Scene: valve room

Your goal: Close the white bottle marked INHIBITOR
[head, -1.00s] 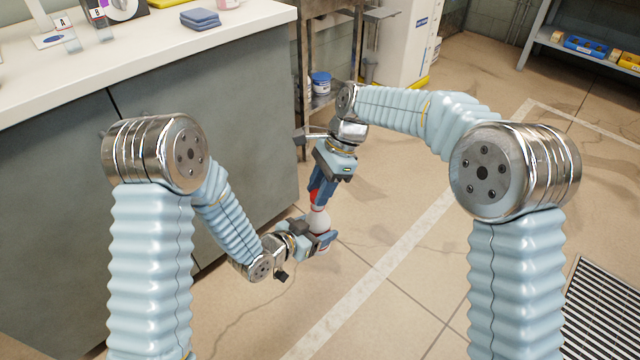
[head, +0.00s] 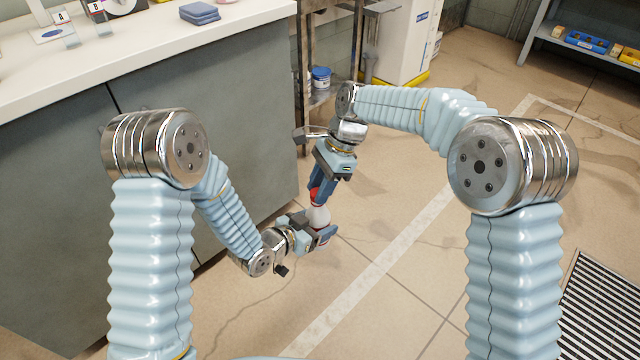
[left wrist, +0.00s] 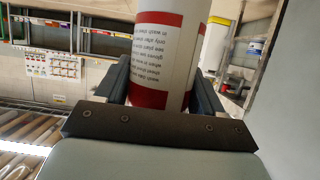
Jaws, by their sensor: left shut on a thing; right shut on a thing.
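The white bottle (head: 319,217) is held in the air, roughly upright and slightly tilted, in front of the grey cabinet. My left gripper (head: 324,234) is shut around its lower body. In the left wrist view the bottle (left wrist: 163,50) shows red bands and small print between the two fingers; the word INHIBITOR is not readable. My right gripper (head: 316,190) is directly above, pointing down and shut on a red cap (head: 315,194) at the bottle's top. The fingers partly hide the cap, and I cannot tell whether it is fully seated.
A white counter (head: 230,40) on the grey cabinet stands at left, with a blue folded cloth (head: 200,13) on it. A metal rack holding a blue-lidded tub (head: 321,78) stands behind my right gripper. A floor grate (head: 605,310) lies at right. The floor between is clear.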

